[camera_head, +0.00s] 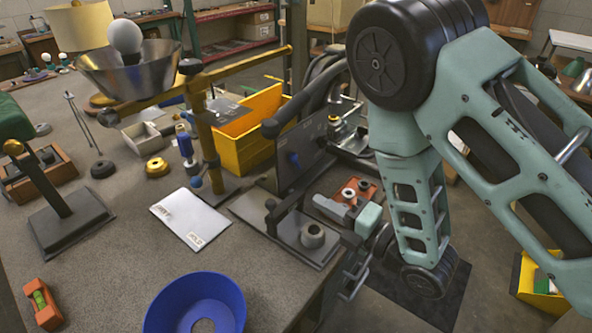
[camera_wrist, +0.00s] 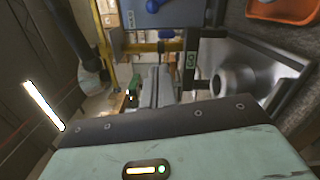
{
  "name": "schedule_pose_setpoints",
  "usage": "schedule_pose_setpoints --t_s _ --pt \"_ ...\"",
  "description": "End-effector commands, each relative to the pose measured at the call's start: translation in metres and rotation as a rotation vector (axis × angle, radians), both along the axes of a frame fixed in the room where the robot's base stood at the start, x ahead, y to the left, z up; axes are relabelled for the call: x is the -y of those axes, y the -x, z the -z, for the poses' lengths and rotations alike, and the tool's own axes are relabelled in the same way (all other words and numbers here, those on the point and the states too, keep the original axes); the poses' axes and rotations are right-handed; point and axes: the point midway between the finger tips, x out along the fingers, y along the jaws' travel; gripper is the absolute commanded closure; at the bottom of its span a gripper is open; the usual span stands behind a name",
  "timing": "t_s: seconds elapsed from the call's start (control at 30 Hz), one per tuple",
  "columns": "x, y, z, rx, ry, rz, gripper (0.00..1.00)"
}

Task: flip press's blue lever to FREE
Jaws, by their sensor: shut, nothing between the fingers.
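The press has an upright dark grey panel (camera_head: 308,158) above a flat metal base (camera_head: 262,215). Its blue lever (camera_head: 293,159) is on the panel's face in the head view. In the wrist view the blue lever (camera_wrist: 154,5) shows at the top edge, partly cut off. I cannot read the lever's setting. My gripper (camera_head: 326,203) is shut and empty, to the right of the panel and lower than the lever. In the wrist view my gripper (camera_wrist: 158,72) points ahead, below the panel and apart from the lever.
A round metal seat (camera_head: 312,236) sits on the press base. An orange tray (camera_head: 365,190) with parts lies behind my gripper.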

Motion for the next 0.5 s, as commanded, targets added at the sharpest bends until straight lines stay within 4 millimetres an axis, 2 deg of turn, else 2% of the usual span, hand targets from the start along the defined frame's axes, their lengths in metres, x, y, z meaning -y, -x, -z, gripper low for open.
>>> schedule_pose_setpoints --t_s 0.5 --pt "-0.014 -0.011 0.007 0.010 0.009 -0.013 1.00"
